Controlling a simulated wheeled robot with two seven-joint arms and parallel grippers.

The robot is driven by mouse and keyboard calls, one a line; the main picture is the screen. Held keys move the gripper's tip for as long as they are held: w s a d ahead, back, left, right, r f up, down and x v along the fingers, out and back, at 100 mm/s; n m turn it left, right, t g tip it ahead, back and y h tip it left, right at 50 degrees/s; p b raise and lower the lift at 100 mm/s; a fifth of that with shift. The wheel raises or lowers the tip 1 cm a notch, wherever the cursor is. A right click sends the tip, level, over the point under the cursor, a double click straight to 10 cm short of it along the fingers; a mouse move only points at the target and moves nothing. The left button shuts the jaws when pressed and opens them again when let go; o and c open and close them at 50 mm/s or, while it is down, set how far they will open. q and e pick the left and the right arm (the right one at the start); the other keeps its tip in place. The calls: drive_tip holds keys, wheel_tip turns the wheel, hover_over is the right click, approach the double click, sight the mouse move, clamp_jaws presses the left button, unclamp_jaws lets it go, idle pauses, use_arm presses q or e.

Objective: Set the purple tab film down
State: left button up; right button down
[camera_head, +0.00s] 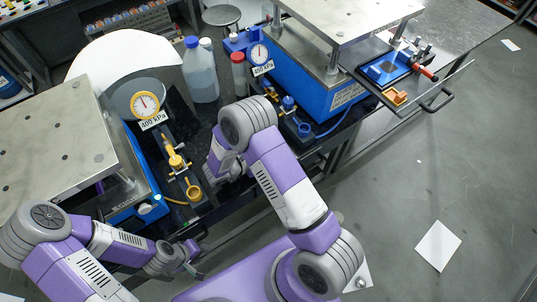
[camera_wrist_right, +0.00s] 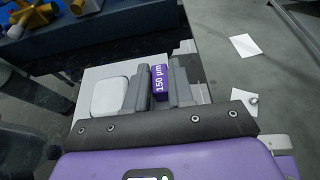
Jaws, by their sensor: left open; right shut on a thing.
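The purple tab film (camera_wrist_right: 159,83), marked 150 µm, is between the fingers of my right gripper (camera_wrist_right: 158,82) in the right wrist view. Both grey fingers press on its sides. It appears above a pale flat surface (camera_wrist_right: 96,73); whether it touches that surface I cannot tell. In the head view the right hand is beside the dark bench between the two presses, and the film is not visible there. My left gripper (camera_head: 193,262) is low in the head view, in front of the left press, with nothing visible in it.
The left press (camera_head: 62,140) has a 400 kPa gauge (camera_head: 145,105); the right press (camera_head: 310,90) has a second gauge. Bottles (camera_head: 200,72) stand between them. Yellow fittings (camera_head: 175,160) stand near the right hand. A tray (camera_head: 385,68) holds blue and orange parts. White sheets (camera_head: 438,245) lie on the floor.

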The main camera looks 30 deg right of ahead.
drive_tip(key=shift+f, duration=0.2)
drive_tip(key=c, duration=1)
unclamp_jaws()
drive_tip(key=shift+r, duration=0.1)
drive_tip(key=shift+r+p, duration=0.5)
drive_tip(key=v, duration=1.2)
drive_tip(key=shift+b, duration=0.4)
drive_tip(key=shift+s, duration=0.15)
